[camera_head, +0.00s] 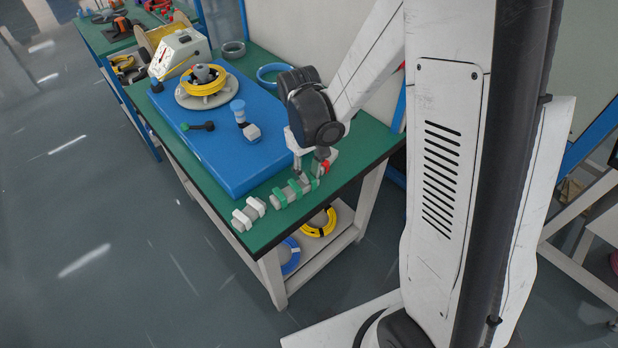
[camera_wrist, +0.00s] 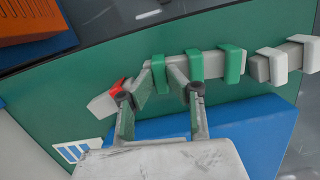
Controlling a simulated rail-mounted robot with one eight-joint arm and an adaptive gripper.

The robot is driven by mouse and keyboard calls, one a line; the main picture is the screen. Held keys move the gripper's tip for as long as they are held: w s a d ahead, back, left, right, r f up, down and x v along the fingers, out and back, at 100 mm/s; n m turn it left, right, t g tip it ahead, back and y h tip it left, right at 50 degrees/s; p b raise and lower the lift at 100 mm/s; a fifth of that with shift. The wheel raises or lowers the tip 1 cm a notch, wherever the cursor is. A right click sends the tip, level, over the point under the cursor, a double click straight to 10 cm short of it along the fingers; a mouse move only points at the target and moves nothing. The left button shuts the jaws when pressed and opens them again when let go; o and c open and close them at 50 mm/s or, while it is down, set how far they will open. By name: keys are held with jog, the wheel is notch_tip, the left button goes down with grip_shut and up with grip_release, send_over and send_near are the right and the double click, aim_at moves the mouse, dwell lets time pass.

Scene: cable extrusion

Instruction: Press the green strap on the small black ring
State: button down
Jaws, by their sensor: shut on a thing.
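Several green straps sit on a grey bar near the front right edge of the table; two are the left one (camera_head: 279,198) and the middle one (camera_head: 295,188). In the wrist view they sit at the right (camera_wrist: 231,63) and middle (camera_wrist: 195,66). My gripper (camera_head: 312,177) is low over the bar's far end. In the wrist view its fingers (camera_wrist: 159,78) close around the leftmost green strap (camera_wrist: 158,66), which still lies in line with the bar. A dark ring (camera_head: 233,50) lies at the table's back; I cannot tell if it is the small black ring.
White clips (camera_head: 248,213) sit on another grey piece at the near corner. A red-banded grey piece (camera_wrist: 103,103) lies beside my gripper. The blue mat (camera_head: 220,150) holds a yellow coil (camera_head: 203,80), a green-and-black piece (camera_head: 197,126) and a blue-capped piece (camera_head: 239,110).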

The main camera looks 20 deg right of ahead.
notch_tip(320, 180, up, 8)
jog(key=p, duration=0.4)
jog(key=shift+p, duration=0.4)
jog(key=shift+w, duration=0.1)
